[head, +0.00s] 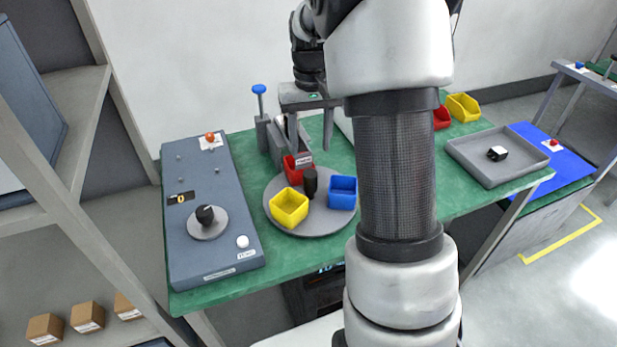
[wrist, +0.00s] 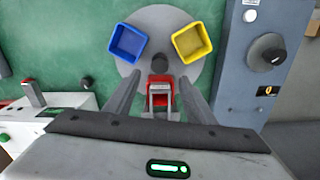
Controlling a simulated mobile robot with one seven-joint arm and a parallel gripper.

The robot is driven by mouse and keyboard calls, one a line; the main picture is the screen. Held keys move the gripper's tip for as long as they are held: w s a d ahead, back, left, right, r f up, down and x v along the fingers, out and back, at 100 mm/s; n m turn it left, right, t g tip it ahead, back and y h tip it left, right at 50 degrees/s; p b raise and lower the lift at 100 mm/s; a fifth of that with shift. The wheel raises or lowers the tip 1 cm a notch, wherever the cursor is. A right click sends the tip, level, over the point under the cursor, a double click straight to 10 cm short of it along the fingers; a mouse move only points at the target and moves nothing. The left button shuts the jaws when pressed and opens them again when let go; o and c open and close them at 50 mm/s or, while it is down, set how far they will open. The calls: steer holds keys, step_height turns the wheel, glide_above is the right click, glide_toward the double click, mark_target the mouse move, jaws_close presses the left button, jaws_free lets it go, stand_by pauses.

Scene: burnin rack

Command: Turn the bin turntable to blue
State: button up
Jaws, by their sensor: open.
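The bin turntable (head: 322,226) is a round grey disc on the green bench, left of my arm in the head view. It carries a yellow bin (head: 289,208) at the front left, a blue bin (head: 342,193) at the right and a red bin (head: 294,174) at the back. A black knob (head: 310,182) stands at its centre. In the wrist view the blue bin (wrist: 127,42), yellow bin (wrist: 191,41) and knob (wrist: 160,62) show beyond my fingertips. My gripper (wrist: 160,88) is open; the red bin (wrist: 160,78) appears between its fingers, partly hidden. I cannot tell whether they touch it.
A blue-grey control panel (head: 190,245) with a black dial (head: 205,215) stands left of the turntable. A blue-topped lever (head: 259,90) rises behind it. At the right are a grey tray (head: 480,172) and yellow bin (head: 463,107). Green bench (head: 245,275) is bare in front.

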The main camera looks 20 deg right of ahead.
mark_target(311, 173)
step_height(311, 173, down, 12)
steer(key=shift+f+b, duration=0.2)
steer(key=shift+b, duration=0.1)
jaws_close()
